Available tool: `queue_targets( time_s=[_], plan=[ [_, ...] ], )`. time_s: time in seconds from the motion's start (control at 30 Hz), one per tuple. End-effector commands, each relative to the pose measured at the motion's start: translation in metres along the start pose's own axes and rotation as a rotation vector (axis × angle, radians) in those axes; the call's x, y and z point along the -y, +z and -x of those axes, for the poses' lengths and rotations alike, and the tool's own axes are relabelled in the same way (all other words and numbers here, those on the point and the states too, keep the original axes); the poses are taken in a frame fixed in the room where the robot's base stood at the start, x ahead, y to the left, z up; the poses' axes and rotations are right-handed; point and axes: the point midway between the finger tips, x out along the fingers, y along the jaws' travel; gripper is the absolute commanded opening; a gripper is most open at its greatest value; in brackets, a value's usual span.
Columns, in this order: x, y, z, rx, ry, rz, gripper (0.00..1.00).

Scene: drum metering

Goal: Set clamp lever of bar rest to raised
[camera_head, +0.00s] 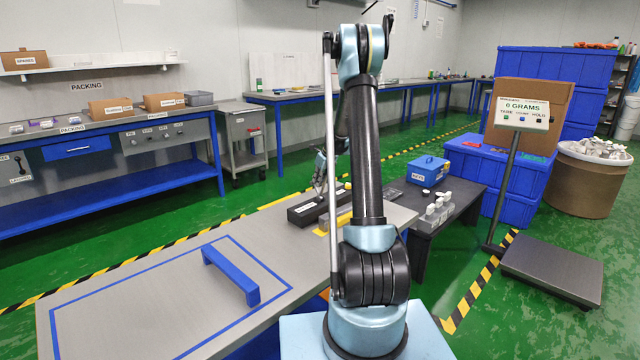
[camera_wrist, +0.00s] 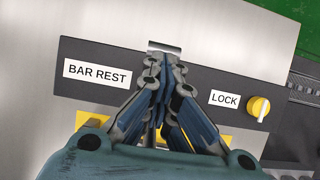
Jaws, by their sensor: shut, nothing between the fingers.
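The bar rest is a dark block (camera_head: 303,215) on the grey bench, beyond my arm in the head view. In the wrist view the bar rest (camera_wrist: 215,77) carries a white BAR REST label (camera_wrist: 97,73) on the left. A LOCK label (camera_wrist: 224,99) and a yellow knob (camera_wrist: 258,107) are on the right. A grey metal tab (camera_wrist: 164,46) shows at its upper edge, just past my fingertips; I cannot tell whether it is the clamp lever. My gripper (camera_wrist: 165,68) is shut and empty over the middle of the block, hiding what lies beneath. My gripper (camera_head: 320,183) also shows above the block in the head view.
A blue handle (camera_head: 230,272) stands on the near bench (camera_head: 130,310). A dark side table (camera_head: 455,205) holds a blue box (camera_head: 428,171) and several small white-capped bottles. A scale (camera_head: 552,268) with a display reading 0 GRAMS (camera_head: 522,113) stands at right.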

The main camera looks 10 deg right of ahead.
Motion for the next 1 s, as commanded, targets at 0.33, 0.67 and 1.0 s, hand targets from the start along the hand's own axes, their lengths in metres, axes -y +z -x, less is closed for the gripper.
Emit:
queue_targets(
  time_s=[0.33,0.67,1.0],
  plan=[
    [0.000,0.002,0.004,0.002,0.001,0.000,0.00],
    [0.003,0.006,0.052,0.001,0.000,-0.002,0.00],
    [0.005,0.013,0.092,0.001,0.000,0.000,0.00]
  ],
)
